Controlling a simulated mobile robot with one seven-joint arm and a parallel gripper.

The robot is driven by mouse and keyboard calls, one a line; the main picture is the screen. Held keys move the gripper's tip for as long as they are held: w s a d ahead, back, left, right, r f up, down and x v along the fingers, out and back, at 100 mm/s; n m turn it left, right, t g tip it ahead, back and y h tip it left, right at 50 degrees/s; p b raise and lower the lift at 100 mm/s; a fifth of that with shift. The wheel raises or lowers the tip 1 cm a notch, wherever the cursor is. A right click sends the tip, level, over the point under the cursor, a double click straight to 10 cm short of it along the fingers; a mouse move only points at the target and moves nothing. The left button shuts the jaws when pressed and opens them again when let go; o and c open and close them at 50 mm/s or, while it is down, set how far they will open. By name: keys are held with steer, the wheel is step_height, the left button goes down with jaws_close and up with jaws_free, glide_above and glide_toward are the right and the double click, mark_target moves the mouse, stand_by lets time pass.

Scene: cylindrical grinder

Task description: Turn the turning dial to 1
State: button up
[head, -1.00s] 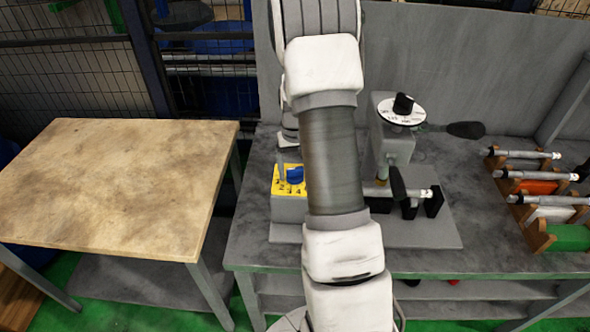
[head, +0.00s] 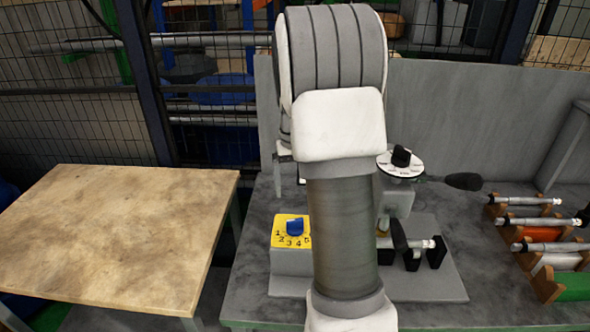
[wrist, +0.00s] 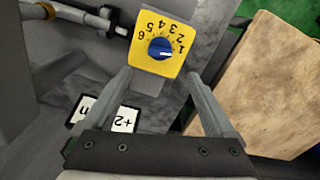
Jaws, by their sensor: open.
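The turning dial is a blue knob (head: 295,228) on a yellow numbered plate (head: 279,242), on top of a grey box left of my arm in the head view. In the wrist view the blue knob (wrist: 161,48) sits upright of centre on the yellow plate (wrist: 145,63), with numbers around it. The 1 is on the knob's right there; I cannot tell which number the knob points to. My gripper (wrist: 160,76) is open and empty, its fingertips apart on either side below the plate in the picture, not around the knob. In the head view my arm mostly hides the gripper.
A black knob on a white disc (head: 400,158) stands right of my arm, with a black handle (head: 463,181) beside it. A wooden table (head: 120,235) is at left. A label block (wrist: 105,115) shows in the wrist view.

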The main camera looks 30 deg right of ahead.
step_height(320, 180, up, 5)
steer(key=shift+f, duration=0.1)
stand_by(0.6)
